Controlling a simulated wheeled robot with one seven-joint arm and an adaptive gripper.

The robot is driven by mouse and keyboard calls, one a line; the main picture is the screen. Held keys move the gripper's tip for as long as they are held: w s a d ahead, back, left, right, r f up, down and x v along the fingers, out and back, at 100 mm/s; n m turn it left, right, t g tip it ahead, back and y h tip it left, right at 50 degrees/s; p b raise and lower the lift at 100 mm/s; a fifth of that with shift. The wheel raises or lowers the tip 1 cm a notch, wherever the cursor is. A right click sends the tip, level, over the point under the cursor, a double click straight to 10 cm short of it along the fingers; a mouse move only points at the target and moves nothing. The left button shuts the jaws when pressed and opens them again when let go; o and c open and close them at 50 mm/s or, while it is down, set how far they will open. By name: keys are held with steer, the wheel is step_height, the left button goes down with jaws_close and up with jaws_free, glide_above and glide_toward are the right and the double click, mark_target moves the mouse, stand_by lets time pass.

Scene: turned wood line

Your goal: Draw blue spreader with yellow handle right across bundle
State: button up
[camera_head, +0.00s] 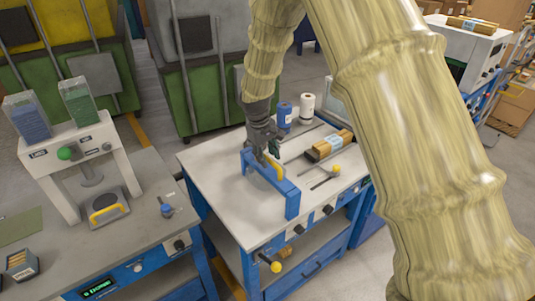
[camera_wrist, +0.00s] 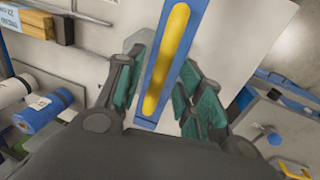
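The blue spreader (camera_head: 291,197) with a yellow handle (camera_head: 273,168) stands on the white worktop. In the wrist view the blue spreader (camera_wrist: 200,12) and its yellow handle (camera_wrist: 165,60) run between my gripper's teal fingers. My gripper (camera_head: 270,151) is low over the handle, pointing down. My gripper's fingers (camera_wrist: 167,82) are apart, on either side of the handle; firm contact is not visible. A bundle of wood pieces (camera_head: 334,142) with a pale blue label lies to the right on the worktop. Part of the bundle (camera_wrist: 33,23) shows at the wrist view's top left.
A blue roll (camera_head: 284,115) and a white roll (camera_head: 306,105) stand at the worktop's back. A grey press bench (camera_head: 150,235) stands to the left. The worktop's front left is clear.

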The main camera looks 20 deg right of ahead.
steer(key=shift+f, duration=0.25)
jaws_close()
steer(key=shift+d, duration=0.15)
